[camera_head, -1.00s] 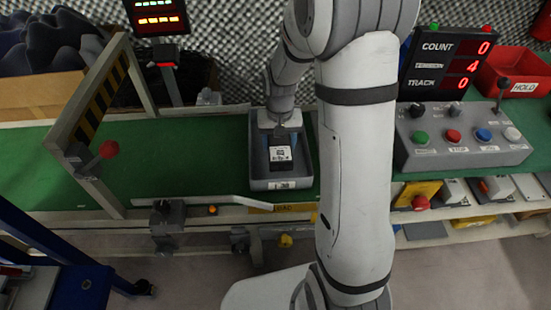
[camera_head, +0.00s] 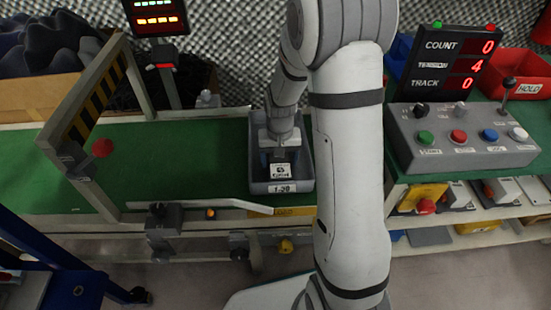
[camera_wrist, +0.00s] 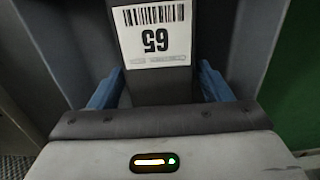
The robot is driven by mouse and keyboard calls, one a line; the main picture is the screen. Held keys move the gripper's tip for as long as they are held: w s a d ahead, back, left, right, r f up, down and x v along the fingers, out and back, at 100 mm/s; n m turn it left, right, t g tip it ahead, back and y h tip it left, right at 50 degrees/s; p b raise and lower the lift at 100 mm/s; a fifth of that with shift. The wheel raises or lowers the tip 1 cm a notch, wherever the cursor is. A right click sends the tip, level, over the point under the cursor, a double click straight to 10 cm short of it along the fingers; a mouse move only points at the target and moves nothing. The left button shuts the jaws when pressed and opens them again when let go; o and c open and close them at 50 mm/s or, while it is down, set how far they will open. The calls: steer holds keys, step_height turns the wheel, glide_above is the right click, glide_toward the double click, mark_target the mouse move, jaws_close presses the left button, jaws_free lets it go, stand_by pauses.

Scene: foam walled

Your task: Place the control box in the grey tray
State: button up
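The control box (camera_head: 281,171) is a dark block with a white label. It is inside the grey tray (camera_head: 301,187), near the tray's front wall. My gripper (camera_head: 279,158) reaches down into the tray from above, its blue fingers on either side of the box.
The tray stands on a green belt (camera_head: 180,160). A striped gate frame (camera_head: 95,95) stands over the belt at left. A grey control panel (camera_head: 460,150) with buttons and a red HOLD bin (camera_head: 522,75) are at right. A display (camera_head: 155,15) stands behind.

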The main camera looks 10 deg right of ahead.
steer(key=shift+o, duration=0.9)
step_height(320, 180, up, 11)
steer(key=p, duration=0.5)
steer(key=s+r, duration=0.3)
steer(key=s, duration=0.3)
steer(key=s+r+n, duration=0.1)
steer(key=s+r, duration=0.2)
steer(key=s, duration=0.3)
steer(key=s+a+r+n+t, duration=0.1)
steer(key=s+r, duration=0.2)
steer(key=s, duration=0.3)
steer(key=shift+s+r, duration=0.4)
steer(key=shift+s, duration=0.1)
steer(key=shift+c, duration=0.4)
